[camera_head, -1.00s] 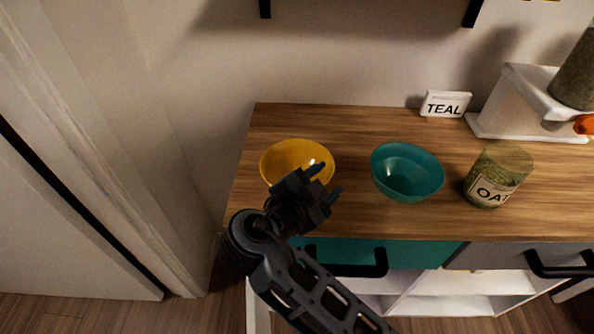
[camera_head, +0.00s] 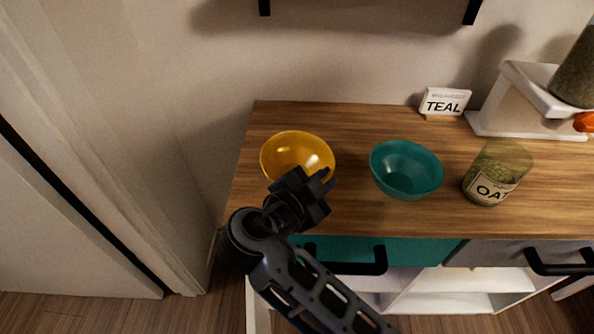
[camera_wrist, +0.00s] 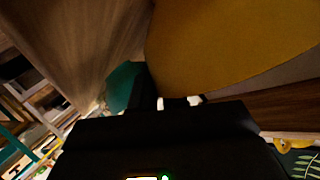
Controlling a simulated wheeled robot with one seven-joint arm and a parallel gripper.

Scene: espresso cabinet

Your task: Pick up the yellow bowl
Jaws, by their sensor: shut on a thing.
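The yellow bowl (camera_head: 290,147) is at the left end of the wooden counter, upright or nearly so in the head view. My gripper (camera_head: 321,180) is at its front right rim, shut on it. In the wrist view the yellow bowl (camera_wrist: 225,45) fills the upper right, close above my gripper (camera_wrist: 178,103). The fingertips' grip on the rim is partly hidden. I cannot tell clearly whether the bowl's base touches the counter.
A teal bowl (camera_head: 420,180) stands close to the right on the wooden counter (camera_head: 350,215). Further right are an oat jar (camera_head: 490,180), a TEAL sign (camera_head: 444,103) and a white dispenser (camera_head: 520,100). A wall and door frame (camera_head: 150,150) are at the left.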

